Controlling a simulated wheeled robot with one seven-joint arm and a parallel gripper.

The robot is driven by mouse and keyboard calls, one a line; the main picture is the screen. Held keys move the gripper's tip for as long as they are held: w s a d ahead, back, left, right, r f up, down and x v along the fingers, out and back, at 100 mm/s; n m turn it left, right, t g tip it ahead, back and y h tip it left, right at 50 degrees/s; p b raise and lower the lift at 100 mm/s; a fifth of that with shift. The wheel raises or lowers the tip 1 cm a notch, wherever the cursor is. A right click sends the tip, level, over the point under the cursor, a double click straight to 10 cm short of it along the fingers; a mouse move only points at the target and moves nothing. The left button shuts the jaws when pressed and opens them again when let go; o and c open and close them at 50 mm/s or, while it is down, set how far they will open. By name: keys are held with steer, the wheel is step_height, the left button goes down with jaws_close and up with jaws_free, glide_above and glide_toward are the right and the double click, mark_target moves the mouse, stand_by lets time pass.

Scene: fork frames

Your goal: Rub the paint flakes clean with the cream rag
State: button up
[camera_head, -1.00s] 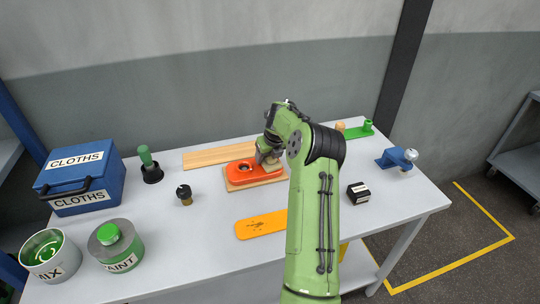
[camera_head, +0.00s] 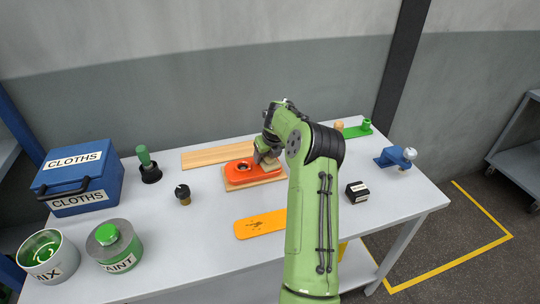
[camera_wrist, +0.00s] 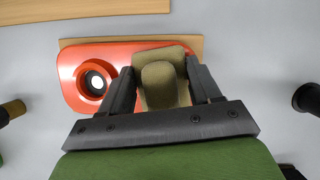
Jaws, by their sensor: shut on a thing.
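My gripper (camera_head: 266,157) is over the right part of a red-orange plate with a round raised ring (camera_head: 239,168). In the wrist view my gripper (camera_wrist: 162,80) is shut on a folded olive-tan cloth (camera_wrist: 161,87), which looks like the cream rag. The cloth lies over the right end of the red plate (camera_wrist: 70,67) and seems to touch it. The plate rests on a wooden board (camera_wrist: 196,43). I see no flakes on the bare part of the red plate; any under the cloth are hidden. Small dark marks (camera_head: 261,223) show on a yellow-orange panel (camera_head: 245,230) nearer the front.
A black-gold knob (camera_head: 183,194), a green-handled tool (camera_head: 148,165) and a black block (camera_head: 357,191) stand nearby. Paint tins (camera_head: 114,246) and a blue cloths box (camera_head: 80,175) are at left. A blue clamp-like piece (camera_head: 394,159) is at right.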

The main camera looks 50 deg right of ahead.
steer(key=shift+f, duration=0.1)
steer(key=shift+s+d+p, duration=0.45)
steer(key=shift+d, duration=0.3)
steer(key=shift+w+a+b, duration=0.2)
steer(key=shift+a+b, duration=0.05)
steer(key=shift+a, duration=0.2)
steer(key=shift+w+a+b, duration=0.2)
steer(key=shift+a+b, duration=0.05)
steer(key=shift+a, duration=0.2)
steer(key=shift+s+d, duration=0.1)
steer(key=shift+s+d+p, duration=0.3)
steer(key=shift+d+p, duration=0.15)
steer(key=shift+d, duration=0.3)
